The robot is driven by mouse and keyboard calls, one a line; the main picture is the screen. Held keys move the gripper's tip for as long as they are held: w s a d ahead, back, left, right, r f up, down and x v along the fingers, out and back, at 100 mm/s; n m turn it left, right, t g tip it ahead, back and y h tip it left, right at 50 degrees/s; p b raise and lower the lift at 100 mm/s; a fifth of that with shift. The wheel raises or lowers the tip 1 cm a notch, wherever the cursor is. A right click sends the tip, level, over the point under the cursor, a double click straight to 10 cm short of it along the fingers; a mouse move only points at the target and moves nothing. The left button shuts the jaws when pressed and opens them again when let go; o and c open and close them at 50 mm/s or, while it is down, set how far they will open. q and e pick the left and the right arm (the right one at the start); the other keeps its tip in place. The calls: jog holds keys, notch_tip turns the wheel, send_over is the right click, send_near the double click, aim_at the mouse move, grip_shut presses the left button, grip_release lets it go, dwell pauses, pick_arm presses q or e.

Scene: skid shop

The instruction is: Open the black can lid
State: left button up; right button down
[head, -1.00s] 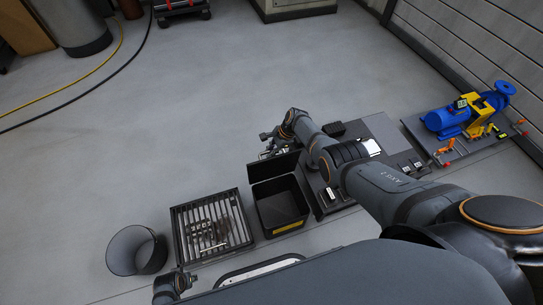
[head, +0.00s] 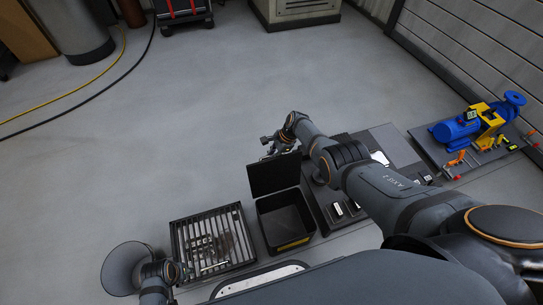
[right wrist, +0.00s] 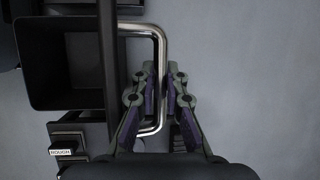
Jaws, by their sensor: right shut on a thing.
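The black can (head: 287,239) stands open on the bench, and its dark inside shows. Its black lid (head: 273,177) stands up at the can's far edge. In the right wrist view the lid (right wrist: 109,75) is seen edge-on beside the can's opening (right wrist: 75,70), with a bent silver handle (right wrist: 158,45) on it. My right gripper (right wrist: 163,75) is shut on this handle. In the head view my right gripper (head: 268,142) is small, just beyond the lid. My left gripper (head: 180,270) is low at the left, by the round bin; its fingers are too small to read.
A slatted tray (head: 176,240) with small parts lies left of the can. A round grey bin (head: 120,268) stands at the far left. A block labelled ROUGH (right wrist: 63,152) sits near the can. A blue pump (head: 460,129) stands at the right. Open floor lies beyond.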

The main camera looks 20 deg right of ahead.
jog(key=shift+w+r+t, duration=0.2)
jog(key=shift+w+t, duration=0.1)
jog(key=shift+w, duration=0.3)
jog(key=c, duration=1.8)
grip_release()
jog(key=shift+a, duration=0.1)
jog(key=shift+o, duration=0.7)
jog(key=shift+f, duration=0.3)
jog(key=shift+s, duration=0.15)
jog(key=v, duration=1.2)
jog(key=shift+w, duration=0.2)
